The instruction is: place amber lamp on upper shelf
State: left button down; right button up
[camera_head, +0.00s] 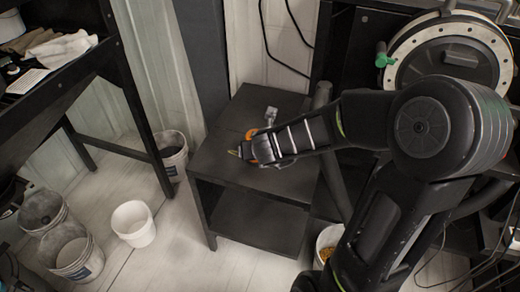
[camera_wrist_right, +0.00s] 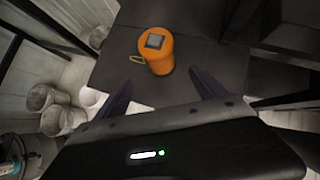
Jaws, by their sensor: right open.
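The amber lamp (camera_wrist_right: 157,55) is an orange cylinder with a grey square on its top and a thin loop handle at its left. It stands upright on the dark top board of a black two-level stand (camera_head: 228,125). In the head view the lamp (camera_head: 251,134) is mostly hidden behind my right gripper (camera_head: 268,148). In the right wrist view my right gripper (camera_wrist_right: 161,78) is open, its two dark fingers spread apart below the lamp, with nothing between them. My left gripper is not in view.
The stand has a lower shelf (camera_head: 255,215) under its top. White buckets (camera_head: 133,223) stand on the floor at left. A dark workbench (camera_head: 75,65) with cloths is at upper left. A round metal-rimmed disc with a green knob (camera_head: 382,55) is at upper right.

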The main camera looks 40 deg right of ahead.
jog(key=s+a+f+n+g+y, duration=0.1)
jog(key=s+a+f+n+y, duration=0.1)
jog(key=a+f+n, duration=0.8)
jog(key=s+a+f+n+g+y, duration=0.1)
jog(key=s+a+f+n+y, duration=0.15)
jog(key=a+f+n, duration=0.75)
jog(key=s+a+f+n+g+y, duration=0.2)
jog(key=s+a+f+n, duration=0.2)
jog(key=s+n, duration=0.3)
jog(key=s+a+f+n+g+y, duration=0.1)
jog(key=s+a+f+n, duration=0.3)
jog(key=n, duration=0.9)
jog(key=s+a+g, duration=0.1)
jog(key=s+a, duration=0.1)
jog(key=s, duration=0.2)
jog(key=shift+f+g+y, duration=0.35)
jog(key=shift+f+g, duration=0.05)
